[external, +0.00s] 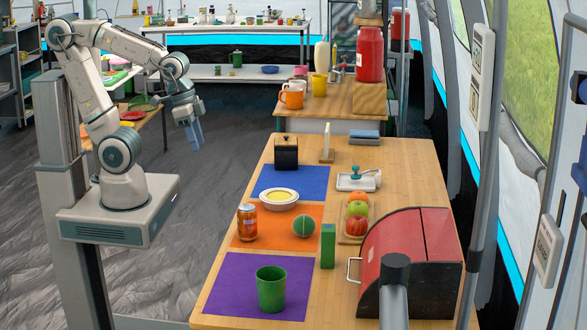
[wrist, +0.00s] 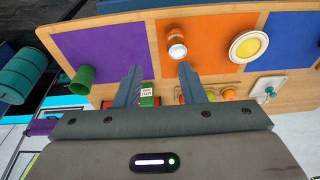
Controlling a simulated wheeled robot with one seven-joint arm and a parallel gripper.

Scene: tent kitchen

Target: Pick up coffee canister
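A dark square canister (external: 286,154) with a lid and small knob stands upright on the blue mat (external: 306,183) at the far left of the wooden table. It looks most like the coffee canister, but I cannot read a label. I cannot make it out in the wrist view. My gripper (external: 195,135) hangs in the air left of the table, well apart from the canister. In the wrist view my gripper (wrist: 158,88) has its two fingers spread with nothing held between them.
On the table (external: 398,160) are a jar (external: 247,222), a bowl (external: 279,199), a green ball (external: 304,226), a green cup (external: 271,288), a green box (external: 328,246), a fruit tray (external: 354,239) and a red bread box (external: 410,250). Open floor (external: 200,220) lies left of the table.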

